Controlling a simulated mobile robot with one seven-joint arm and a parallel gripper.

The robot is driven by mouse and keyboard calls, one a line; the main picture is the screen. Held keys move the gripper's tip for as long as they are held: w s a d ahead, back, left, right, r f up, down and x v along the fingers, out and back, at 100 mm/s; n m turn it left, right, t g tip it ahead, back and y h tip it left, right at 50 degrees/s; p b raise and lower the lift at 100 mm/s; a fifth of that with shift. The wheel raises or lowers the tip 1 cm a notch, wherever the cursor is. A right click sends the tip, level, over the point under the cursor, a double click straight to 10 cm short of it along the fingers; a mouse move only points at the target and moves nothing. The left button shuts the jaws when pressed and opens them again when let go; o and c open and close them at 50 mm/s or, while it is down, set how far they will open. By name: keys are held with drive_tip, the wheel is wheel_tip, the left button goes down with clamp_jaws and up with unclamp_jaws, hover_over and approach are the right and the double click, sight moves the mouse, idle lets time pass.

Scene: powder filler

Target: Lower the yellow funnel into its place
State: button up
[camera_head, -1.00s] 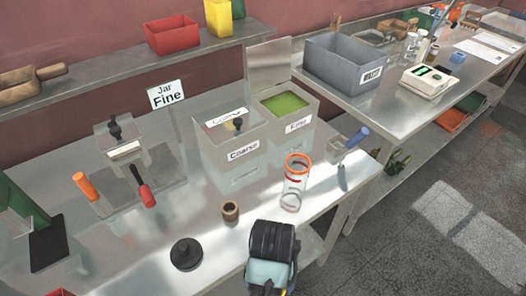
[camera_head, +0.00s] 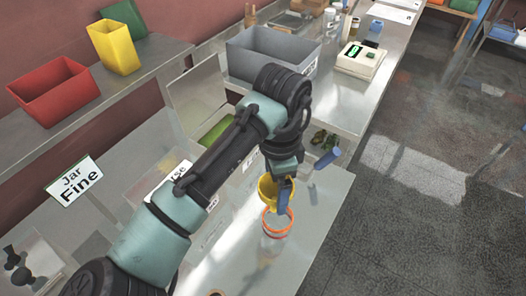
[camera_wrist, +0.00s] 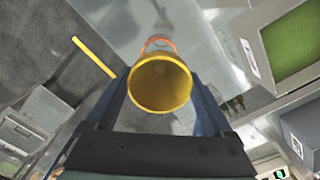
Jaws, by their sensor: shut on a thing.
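The yellow funnel (camera_head: 265,188) is held in my gripper (camera_head: 285,188), above and close to the orange-rimmed clear jar (camera_head: 277,224) on the steel bench. In the wrist view the funnel's wide yellow mouth (camera_wrist: 160,82) sits between my two blue fingers (camera_wrist: 161,100), which are shut on it. Part of the jar's orange rim (camera_wrist: 158,42) shows just past the funnel's edge. The funnel's lower end is hidden, so I cannot tell whether it touches the jar.
The "Jar Fine" sign (camera_head: 75,187) stands at left. My arm partly covers the coarse and fine bins. A blue-handled tool (camera_head: 328,158) lies right of my gripper. A grey bin (camera_head: 245,58) and a scale (camera_head: 360,61) stand on the bench behind. Bare bench (camera_head: 315,225) lies right of the jar.

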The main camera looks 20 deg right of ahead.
sight(275, 208)
drive_tip(key=shift+w+d+r, duration=0.1)
drive_tip(key=shift+r, duration=0.2)
drive_tip(key=shift+s+r, duration=0.15)
drive_tip(key=shift+s, duration=0.2)
drive_tip(key=shift+p, duration=0.35)
drive_tip(key=shift+w+f+b, duration=0.1)
drive_tip(key=shift+f+b, duration=2.4)
drive_tip(key=shift+f, duration=2.3)
drive_tip(key=shift+f+b, duration=0.4)
drive_tip(key=shift+f, duration=0.25)
drive_tip(key=o, duration=1.1)
drive_tip(key=shift+c, duration=0.2)
